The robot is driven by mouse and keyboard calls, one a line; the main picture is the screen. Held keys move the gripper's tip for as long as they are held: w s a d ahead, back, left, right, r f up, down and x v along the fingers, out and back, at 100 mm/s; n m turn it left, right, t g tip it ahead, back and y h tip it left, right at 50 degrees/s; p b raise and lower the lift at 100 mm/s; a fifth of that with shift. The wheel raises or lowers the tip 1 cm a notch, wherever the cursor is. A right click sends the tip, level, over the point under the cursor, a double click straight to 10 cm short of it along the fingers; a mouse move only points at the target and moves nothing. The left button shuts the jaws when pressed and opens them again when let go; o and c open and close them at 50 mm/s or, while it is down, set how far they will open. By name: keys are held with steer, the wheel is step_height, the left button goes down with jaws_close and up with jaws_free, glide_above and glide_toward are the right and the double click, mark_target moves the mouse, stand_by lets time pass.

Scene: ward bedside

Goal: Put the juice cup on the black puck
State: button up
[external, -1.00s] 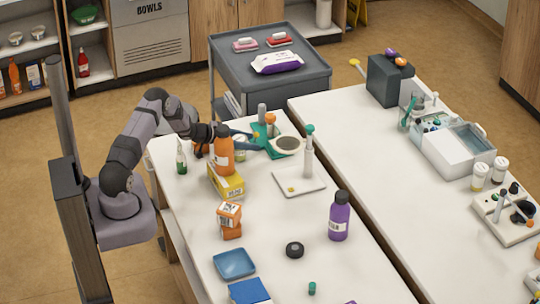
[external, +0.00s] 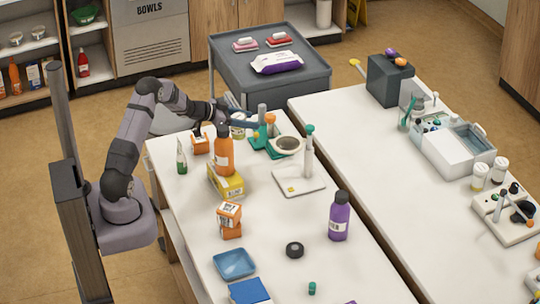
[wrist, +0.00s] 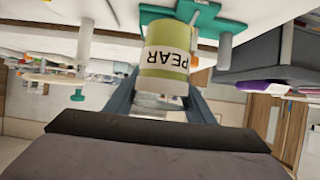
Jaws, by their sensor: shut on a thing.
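The juice cup (wrist: 167,50) is pale green with a white band reading PEAR. It shows upside down in the wrist view, between the two fingers of my gripper (wrist: 163,95), which is shut on it. In the external view the cup (external: 238,131) is small and partly hidden by my gripper (external: 243,124), at the far left end of the table. The black puck (external: 294,250) lies flat on the white table near the front middle, well apart from my gripper, with nothing on it.
An orange bottle (external: 224,156) and a yellow box (external: 226,182) stand just in front of my gripper. A green stand (external: 276,150) is to its right. A white plate with a post (external: 300,184) and a purple bottle (external: 339,217) are nearer the puck. A blue tray (external: 234,263) lies left of it.

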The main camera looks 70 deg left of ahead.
steer(key=shift+r, duration=0.3)
